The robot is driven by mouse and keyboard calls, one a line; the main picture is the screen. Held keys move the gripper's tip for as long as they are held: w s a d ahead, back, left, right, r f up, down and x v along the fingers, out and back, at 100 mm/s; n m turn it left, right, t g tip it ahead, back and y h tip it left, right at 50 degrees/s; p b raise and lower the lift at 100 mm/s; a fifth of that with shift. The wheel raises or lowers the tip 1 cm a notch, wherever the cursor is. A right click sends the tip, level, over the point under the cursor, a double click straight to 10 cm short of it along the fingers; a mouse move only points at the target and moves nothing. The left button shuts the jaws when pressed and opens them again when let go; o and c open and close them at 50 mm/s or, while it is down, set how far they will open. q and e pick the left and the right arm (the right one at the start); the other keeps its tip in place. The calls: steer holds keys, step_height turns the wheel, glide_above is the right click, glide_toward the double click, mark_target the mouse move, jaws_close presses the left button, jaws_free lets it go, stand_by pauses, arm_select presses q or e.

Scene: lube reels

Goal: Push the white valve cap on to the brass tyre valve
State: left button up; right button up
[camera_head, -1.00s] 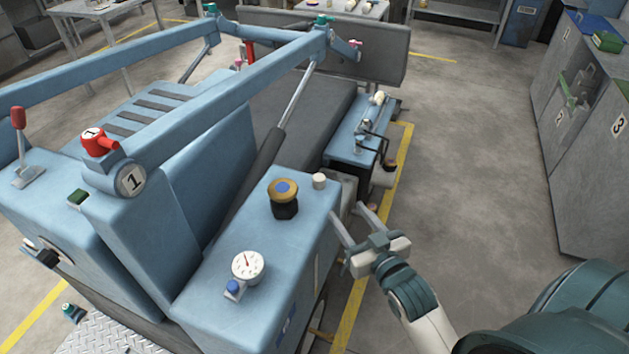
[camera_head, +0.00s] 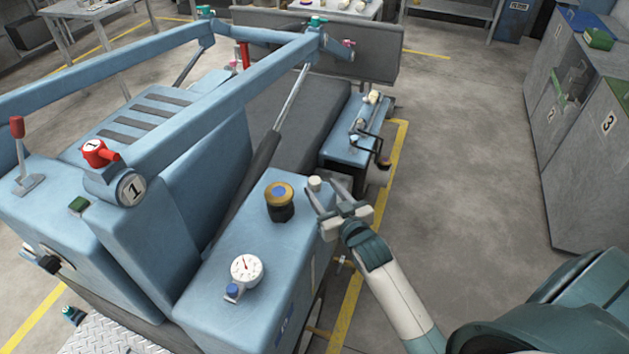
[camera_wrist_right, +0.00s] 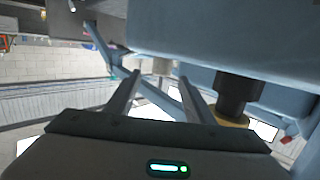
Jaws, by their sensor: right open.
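The white valve cap (camera_head: 315,183) stands upright on the far right corner of the blue machine housing. My right gripper (camera_head: 322,186) is open, and its fingertips are close around or beside the cap. In the right wrist view the pale cap (camera_wrist_right: 156,66) shows between and just beyond the two spread fingers (camera_wrist_right: 159,78). Whether they touch it I cannot tell. I cannot make out the brass tyre valve for certain in either view. My left gripper is not in view.
A black knob with a brass rim and blue centre (camera_head: 280,200) stands just left of the cap. A white dial gauge (camera_head: 246,268) sits nearer on the housing (camera_head: 225,290). The floor (camera_head: 455,170) to the right is open.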

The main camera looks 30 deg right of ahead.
mark_target(317, 185)
steer(key=shift+w, duration=0.3)
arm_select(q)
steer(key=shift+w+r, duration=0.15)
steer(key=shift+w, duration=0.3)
arm_select(e)
steer(key=shift+w, duration=0.1)
steer(key=shift+w+f+p, duration=0.2)
steer(key=shift+w+p, duration=0.15)
steer(key=shift+w, duration=0.2)
steer(key=shift+w+f+p, duration=0.3)
steer(key=shift+w, duration=0.65)
steer(key=shift+w+f+p, duration=0.25)
steer(key=shift+w, duration=0.65)
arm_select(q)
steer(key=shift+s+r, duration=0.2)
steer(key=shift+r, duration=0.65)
arm_select(e)
steer(key=c, duration=1.1)
